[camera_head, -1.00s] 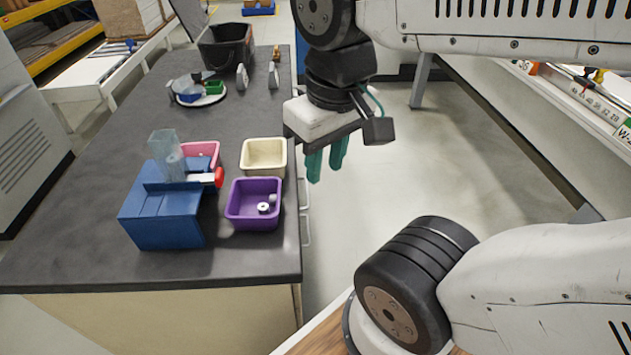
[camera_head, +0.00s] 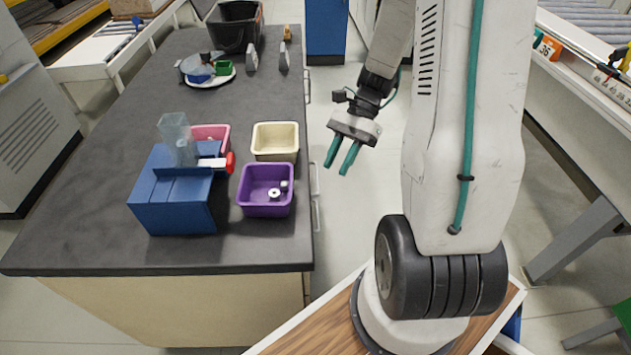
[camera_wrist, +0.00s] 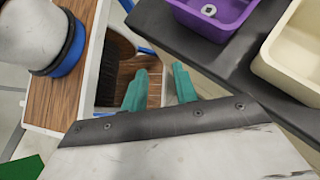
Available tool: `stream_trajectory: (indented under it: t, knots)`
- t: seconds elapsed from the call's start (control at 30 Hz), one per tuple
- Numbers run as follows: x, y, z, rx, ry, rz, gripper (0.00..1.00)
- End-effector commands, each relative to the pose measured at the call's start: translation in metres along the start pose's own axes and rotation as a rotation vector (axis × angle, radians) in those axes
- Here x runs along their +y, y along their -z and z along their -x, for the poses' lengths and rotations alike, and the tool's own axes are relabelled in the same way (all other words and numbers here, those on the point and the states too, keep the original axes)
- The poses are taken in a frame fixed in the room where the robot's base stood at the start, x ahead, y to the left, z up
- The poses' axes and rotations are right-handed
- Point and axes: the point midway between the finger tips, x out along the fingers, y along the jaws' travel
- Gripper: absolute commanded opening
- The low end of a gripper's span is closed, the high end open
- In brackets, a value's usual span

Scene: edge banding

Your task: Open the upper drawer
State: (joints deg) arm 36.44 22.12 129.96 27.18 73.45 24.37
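The drawers are in the right side of the dark-topped workbench (camera_head: 100,235), seen at a steep angle in the head view. Their fronts are mostly hidden under the countertop edge. A thin upper handle (camera_head: 314,178) and a lower handle (camera_head: 319,212) stick out there. I see no drawer pulled out. My gripper (camera_head: 337,168) is to the right of the upper handle, apart from it, with green fingers pointing down. The fingers are spread and empty; they also show in the wrist view (camera_wrist: 160,78). No handle is clear in the wrist view.
A purple bin (camera_head: 246,203) with small parts, a cream bin (camera_head: 276,154) and a pink bin (camera_head: 212,131) stand by a blue device (camera_head: 170,205) on the bench. A black crate (camera_head: 233,38) is at the far end. The floor (camera_head: 335,110) right of the bench is clear.

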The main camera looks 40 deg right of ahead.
Motion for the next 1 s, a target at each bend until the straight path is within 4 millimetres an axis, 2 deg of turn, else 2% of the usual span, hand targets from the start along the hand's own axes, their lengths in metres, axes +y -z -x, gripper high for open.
stream_trajectory:
  t: [0.03,0.43,0.6,0.7,0.8,1.0]
  knots:
    - [-0.004,0.021,-0.005,-0.066,0.034,-0.106,0.29]
    - [-0.047,0.170,-0.048,-0.629,0.257,-1.038,0.29]
    - [-0.071,0.222,-0.052,-0.898,0.277,-1.441,0.29]
    - [-0.083,0.234,-0.043,-0.996,0.263,-1.586,0.29]
    - [-0.088,0.236,-0.037,-1.047,0.240,-1.670,0.29]
    - [-0.101,0.231,-0.045,-1.067,0.215,-1.716,0.29]
